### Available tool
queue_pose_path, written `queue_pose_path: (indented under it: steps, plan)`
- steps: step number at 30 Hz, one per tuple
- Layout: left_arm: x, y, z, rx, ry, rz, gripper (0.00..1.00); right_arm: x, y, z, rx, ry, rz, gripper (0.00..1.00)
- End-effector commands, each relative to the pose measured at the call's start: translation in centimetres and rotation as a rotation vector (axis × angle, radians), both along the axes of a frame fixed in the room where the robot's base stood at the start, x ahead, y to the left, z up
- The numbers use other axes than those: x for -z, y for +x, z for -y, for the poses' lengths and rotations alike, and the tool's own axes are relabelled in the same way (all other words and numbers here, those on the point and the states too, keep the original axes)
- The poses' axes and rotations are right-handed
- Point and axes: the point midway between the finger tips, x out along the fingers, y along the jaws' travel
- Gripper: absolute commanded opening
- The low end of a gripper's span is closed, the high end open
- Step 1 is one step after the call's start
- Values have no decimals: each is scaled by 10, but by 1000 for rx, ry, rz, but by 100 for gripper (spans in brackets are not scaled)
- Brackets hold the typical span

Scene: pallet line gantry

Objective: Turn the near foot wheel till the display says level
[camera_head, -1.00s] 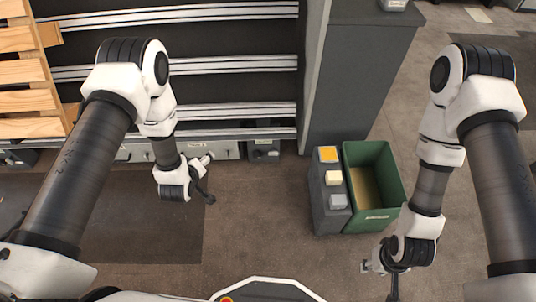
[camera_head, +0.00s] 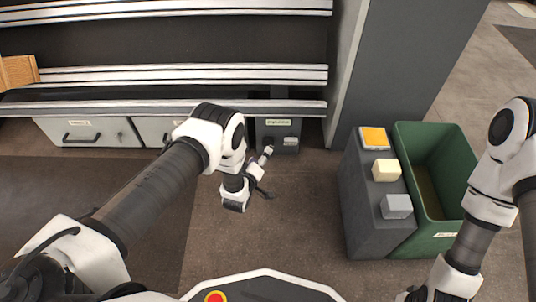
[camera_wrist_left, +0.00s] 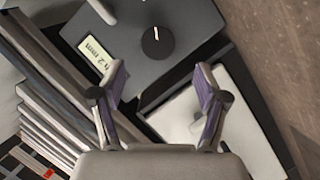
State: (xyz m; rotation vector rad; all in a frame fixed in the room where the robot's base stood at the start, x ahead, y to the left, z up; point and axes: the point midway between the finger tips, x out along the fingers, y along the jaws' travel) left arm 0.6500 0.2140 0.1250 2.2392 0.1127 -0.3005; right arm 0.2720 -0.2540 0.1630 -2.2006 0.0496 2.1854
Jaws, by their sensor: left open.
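The foot wheel shows in the left wrist view as a round black knob (camera_wrist_left: 157,41) with a white line, on a grey box (camera_wrist_left: 185,60). A small display (camera_wrist_left: 95,54) sits beside it, turned in the picture; it seems to read a few millimetres, digits unsure. In the head view the grey box (camera_head: 278,138) stands low under the rails. My left gripper (camera_head: 266,172) is near it, with open, empty fingers (camera_wrist_left: 162,82) apart from the knob. My right gripper is at the bottom edge of the head view, mostly cut off.
A grey stand (camera_head: 363,220) with orange, cream and grey blocks on top stands right, beside a green bin (camera_head: 450,236). Drawers (camera_head: 82,131) are left of the grey box. A tall grey pillar (camera_head: 402,70) rises behind. Floor between is clear.

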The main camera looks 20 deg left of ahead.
Motion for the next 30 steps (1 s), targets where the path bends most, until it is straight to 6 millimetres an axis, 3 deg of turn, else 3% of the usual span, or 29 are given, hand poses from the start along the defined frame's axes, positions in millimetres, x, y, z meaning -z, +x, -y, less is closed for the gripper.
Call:
queue_pose_path:
  steps: [12,21,26,30]
  plan:
    - [19,67,1,-1,1,2,74,51,12,1,-13,-6,32,40]
    - [15,73,1,0,1,1,74,50,14,1,-16,-7,38,40]
    - [15,72,1,0,1,0,17,50,14,1,-16,-7,38,40]
    - [15,72,1,-1,0,1,14,50,14,1,-16,-7,38,40]
